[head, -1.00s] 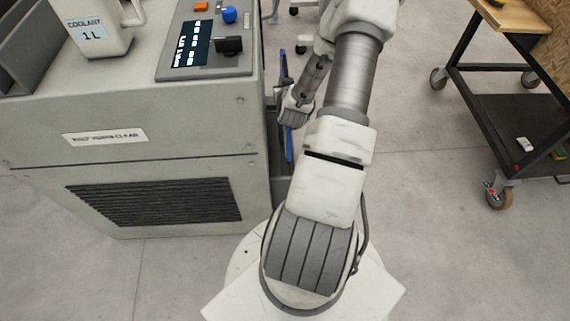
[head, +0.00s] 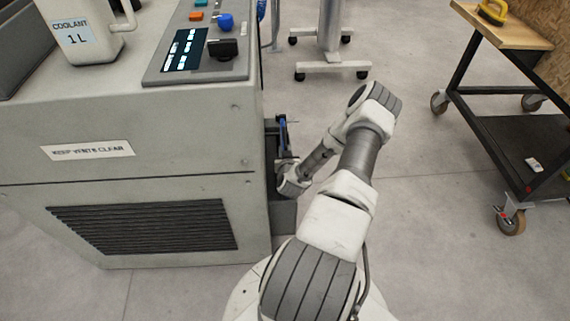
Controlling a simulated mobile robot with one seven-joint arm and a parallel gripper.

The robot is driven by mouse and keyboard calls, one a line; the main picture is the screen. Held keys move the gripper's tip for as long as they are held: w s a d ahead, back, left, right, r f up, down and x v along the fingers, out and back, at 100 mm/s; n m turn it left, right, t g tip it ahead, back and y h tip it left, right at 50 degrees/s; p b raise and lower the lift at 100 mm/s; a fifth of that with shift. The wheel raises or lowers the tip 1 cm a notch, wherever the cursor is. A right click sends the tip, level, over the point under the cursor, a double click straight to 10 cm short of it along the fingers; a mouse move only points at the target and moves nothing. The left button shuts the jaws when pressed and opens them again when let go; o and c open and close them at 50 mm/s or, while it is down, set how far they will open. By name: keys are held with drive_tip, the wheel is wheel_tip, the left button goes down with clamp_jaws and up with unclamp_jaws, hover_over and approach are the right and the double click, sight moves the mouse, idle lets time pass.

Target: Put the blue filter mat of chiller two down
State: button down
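A narrow blue strip (head: 283,129), which may be the edge of the blue filter mat, shows at the right side of the grey machine. Most of it is hidden. My gripper (head: 282,150) is beside that side of the machine, at the end of my bent arm, close to the blue strip. Its fingers are small and dark and partly hidden, so I cannot tell whether they hold the mat. The grey machine (head: 190,120) has a black slatted vent (head: 145,228) low on its front and a label about keeping vents clear. I cannot read a machine number.
A white coolant jug (head: 85,32) and a control panel (head: 205,45) with a dark knob are on top of the machine. A wheeled cart (head: 510,135) stands at the right. A white wheeled stand (head: 332,68) is behind. The floor between is clear.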

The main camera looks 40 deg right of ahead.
drive_tip(key=shift+f+b, duration=0.95)
drive_tip(key=shift+f, duration=1.45)
drive_tip(key=shift+f, duration=0.6)
drive_tip(key=c, duration=0.8)
unclamp_jaws()
drive_tip(key=shift+f, duration=0.15)
drive_tip(key=shift+o, duration=0.2)
